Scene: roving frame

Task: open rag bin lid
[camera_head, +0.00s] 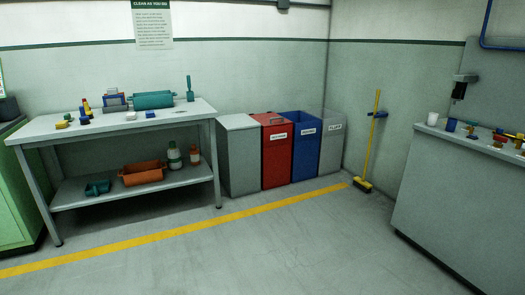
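A row of bins stands against the back wall. The red bin (276,165) has a white label on its front and a dark handle-like bar near its top; its top looks covered by a red lid (268,118). To its left stands a grey box-shaped bin (243,165) with a flat closed top. To its right are a blue bin (308,160) and a light grey bin (332,155), both labelled and seemingly open-topped. The labels are too small to read surely, so I cannot tell which is the rag bin. Neither of my grippers is in view.
A workbench (175,117) with tools and tubs stands left of the bins. A yellow broom (371,145) leans at the right wall. A grey counter (458,200) fills the right side. The floor before the bins is clear, crossed by a yellow line (190,232).

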